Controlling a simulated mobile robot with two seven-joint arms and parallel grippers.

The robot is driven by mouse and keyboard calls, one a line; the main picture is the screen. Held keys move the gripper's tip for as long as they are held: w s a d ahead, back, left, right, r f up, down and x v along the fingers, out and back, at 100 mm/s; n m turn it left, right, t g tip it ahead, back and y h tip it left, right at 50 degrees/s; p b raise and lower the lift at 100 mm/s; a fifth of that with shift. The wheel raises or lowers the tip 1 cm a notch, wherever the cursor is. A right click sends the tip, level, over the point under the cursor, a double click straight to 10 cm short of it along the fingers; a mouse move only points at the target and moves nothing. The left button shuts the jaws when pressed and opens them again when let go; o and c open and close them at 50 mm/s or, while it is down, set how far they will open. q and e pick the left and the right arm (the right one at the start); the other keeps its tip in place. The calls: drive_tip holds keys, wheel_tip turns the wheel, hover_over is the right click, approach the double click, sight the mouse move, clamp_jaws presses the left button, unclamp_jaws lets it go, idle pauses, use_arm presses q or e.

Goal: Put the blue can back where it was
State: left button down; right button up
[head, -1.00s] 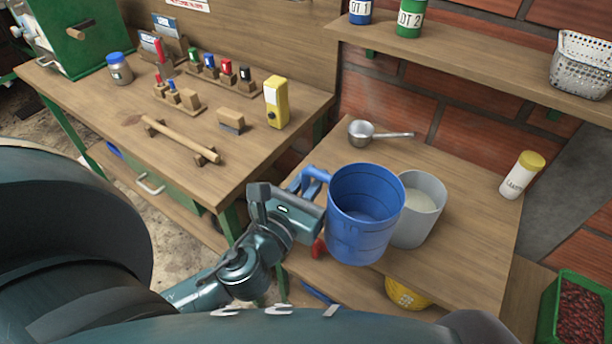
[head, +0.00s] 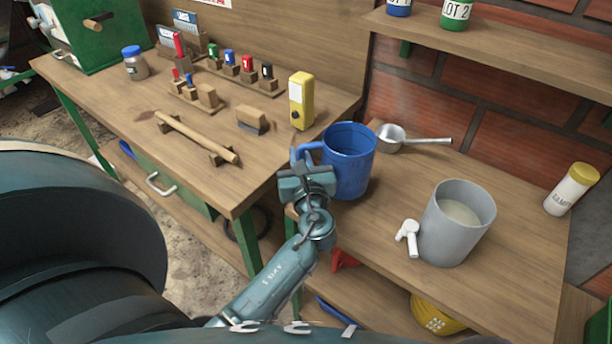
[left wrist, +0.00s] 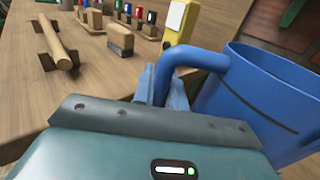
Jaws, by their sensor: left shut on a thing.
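The blue can (head: 350,160) is an open-topped blue jug with a side handle. It is upright at the back left of the lower wooden table, near the edge of the workbench. My left gripper (head: 304,170) is shut on its handle, left of the can. The left wrist view shows the can (left wrist: 262,100) at the right, with its handle between the fingers (left wrist: 160,88). I cannot tell whether the can's base touches the table. My right gripper does not show.
A metal scoop (head: 393,138) lies just right of the can. A grey bucket (head: 452,232) with a white tap stands farther right, beside clear tabletop. A yellow device (head: 301,100) stands on the workbench corner (head: 335,115). A yellow-capped shaker (head: 571,190) is at the far right.

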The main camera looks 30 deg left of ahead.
use_arm(q)
drive_tip(key=shift+f+b, duration=0.4)
drive_tip(key=shift+f, duration=1.6)
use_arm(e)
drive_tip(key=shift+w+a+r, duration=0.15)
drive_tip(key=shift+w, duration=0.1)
use_arm(q)
drive_tip(key=c, duration=1.4)
unclamp_jaws()
drive_tip(key=shift+f, duration=0.15)
drive_tip(key=shift+c, duration=0.2)
drive_tip(key=shift+s, duration=0.1)
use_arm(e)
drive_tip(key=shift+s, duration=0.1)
